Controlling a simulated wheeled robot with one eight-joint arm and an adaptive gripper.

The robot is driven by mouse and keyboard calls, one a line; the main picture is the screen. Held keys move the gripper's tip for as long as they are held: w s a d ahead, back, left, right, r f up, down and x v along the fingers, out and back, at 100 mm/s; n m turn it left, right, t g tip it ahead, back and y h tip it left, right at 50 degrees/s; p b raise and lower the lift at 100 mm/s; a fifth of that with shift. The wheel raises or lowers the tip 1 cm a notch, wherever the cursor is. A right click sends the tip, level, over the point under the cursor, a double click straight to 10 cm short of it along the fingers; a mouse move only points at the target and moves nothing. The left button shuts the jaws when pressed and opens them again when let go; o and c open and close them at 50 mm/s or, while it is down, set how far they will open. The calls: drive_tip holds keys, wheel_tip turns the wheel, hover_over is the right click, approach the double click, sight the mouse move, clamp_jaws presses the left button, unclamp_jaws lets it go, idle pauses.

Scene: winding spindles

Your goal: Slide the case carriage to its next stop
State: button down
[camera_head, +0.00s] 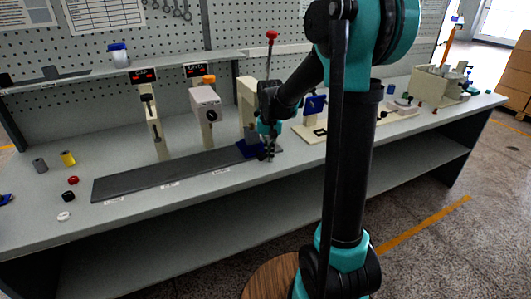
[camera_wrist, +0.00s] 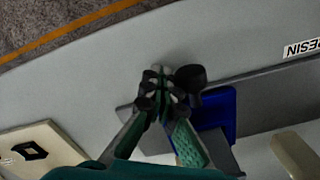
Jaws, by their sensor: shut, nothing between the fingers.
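The blue case carriage (camera_head: 246,148) sits at the right end of the dark grey rail (camera_head: 150,179) along the table front. In the wrist view the carriage (camera_wrist: 217,108) has a black knob (camera_wrist: 189,76) on its front side. My gripper (camera_head: 267,152) is low over the table at the right end of the rail, beside the carriage. In the wrist view my gripper (camera_wrist: 162,88) has its fingertips together, with nothing between them. The fingertips are just left of the knob; I cannot tell whether they touch it. My fingers hide part of the rail end.
A label reading RESIN (camera_wrist: 302,48) lies along the rail's front edge. Stations with red displays (camera_head: 143,76) stand behind the rail. A cream board (camera_wrist: 38,150) lies beyond the rail end. Loose small parts, including a yellow cylinder (camera_head: 67,158), stand at the left.

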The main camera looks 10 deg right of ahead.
sight(124, 202)
drive_tip(key=shift+s+a, duration=2.65)
drive_tip(key=shift+a, duration=5.45)
drive_tip(key=shift+s+a, duration=2.6)
drive_tip(key=shift+a, duration=5.55)
drive_tip(key=shift+s+a, duration=2.65)
drive_tip(key=shift+a, duration=5.45)
